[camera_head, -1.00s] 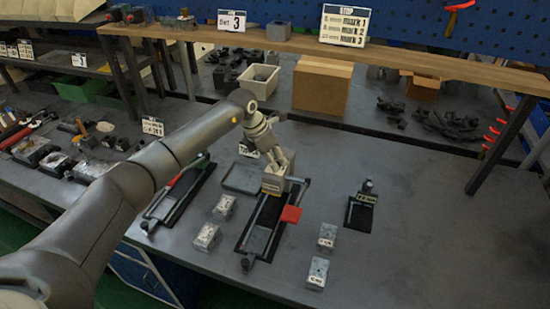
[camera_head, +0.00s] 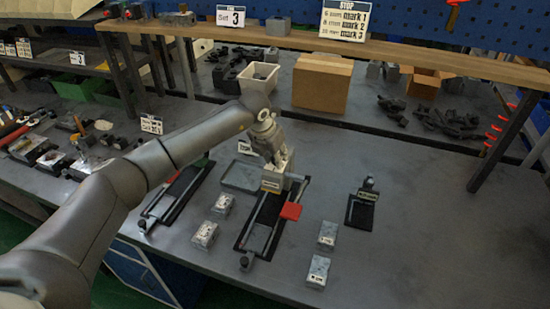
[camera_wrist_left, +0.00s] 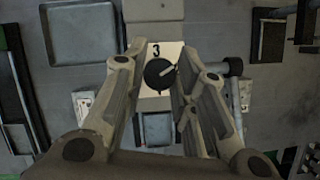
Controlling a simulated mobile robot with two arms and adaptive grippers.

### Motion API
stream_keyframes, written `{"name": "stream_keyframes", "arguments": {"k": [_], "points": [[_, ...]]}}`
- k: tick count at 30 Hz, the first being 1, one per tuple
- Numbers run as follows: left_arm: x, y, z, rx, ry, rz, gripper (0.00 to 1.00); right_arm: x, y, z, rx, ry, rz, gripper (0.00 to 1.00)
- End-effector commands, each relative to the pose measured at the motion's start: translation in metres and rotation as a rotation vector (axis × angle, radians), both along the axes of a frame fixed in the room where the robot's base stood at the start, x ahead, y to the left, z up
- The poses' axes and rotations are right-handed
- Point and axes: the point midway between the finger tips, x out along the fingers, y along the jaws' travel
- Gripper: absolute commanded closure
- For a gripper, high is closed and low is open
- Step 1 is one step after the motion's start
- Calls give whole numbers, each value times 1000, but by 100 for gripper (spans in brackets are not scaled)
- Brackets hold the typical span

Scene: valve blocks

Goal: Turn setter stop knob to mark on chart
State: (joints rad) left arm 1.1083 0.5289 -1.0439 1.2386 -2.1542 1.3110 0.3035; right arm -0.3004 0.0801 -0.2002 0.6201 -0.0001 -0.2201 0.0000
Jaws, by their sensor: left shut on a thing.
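The stop knob (camera_wrist_left: 160,75) is a round black knob with a pale pointer line, on a white dial plate (camera_wrist_left: 150,103) of the setter block. Its pointer aims up and to the right; a "3" shows above it, up-left. My left gripper (camera_wrist_left: 161,80) is shut on the knob, one finger on each side; the right finger hides part of the dial. In the head view the left gripper (camera_head: 277,166) reaches down onto the grey block (camera_head: 272,186) at the far end of the black setter frame (camera_head: 245,238). The STOP chart (camera_head: 345,20) lists marks 1, 2 and 3. My right gripper is out of view.
A red flag-like piece (camera_head: 290,211) sticks out at the setter's right side. Small grey blocks (camera_head: 205,235) and (camera_head: 318,272) stand on both sides. A shallow grey tray (camera_head: 242,175) lies behind left. A "Set 3" sign (camera_head: 230,16) stands on the shelf.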

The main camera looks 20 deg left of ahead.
Motion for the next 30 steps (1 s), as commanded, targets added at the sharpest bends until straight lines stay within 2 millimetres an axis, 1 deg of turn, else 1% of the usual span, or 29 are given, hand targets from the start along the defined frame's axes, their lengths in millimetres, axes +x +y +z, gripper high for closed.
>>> {"name": "stream_keyframes", "arguments": {"k": [1, 8, 21, 30], "points": [[1, -1, -2, 2, -5, 40, 98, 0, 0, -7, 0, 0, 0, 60], [1, -2, -3, 1, -4, 261, 98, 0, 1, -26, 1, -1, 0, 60], [1, -4, -3, -1, -3, 676, 98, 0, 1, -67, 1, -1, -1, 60], [1, -4, -2, 0, -2, 900, 98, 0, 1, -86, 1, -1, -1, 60]]}}
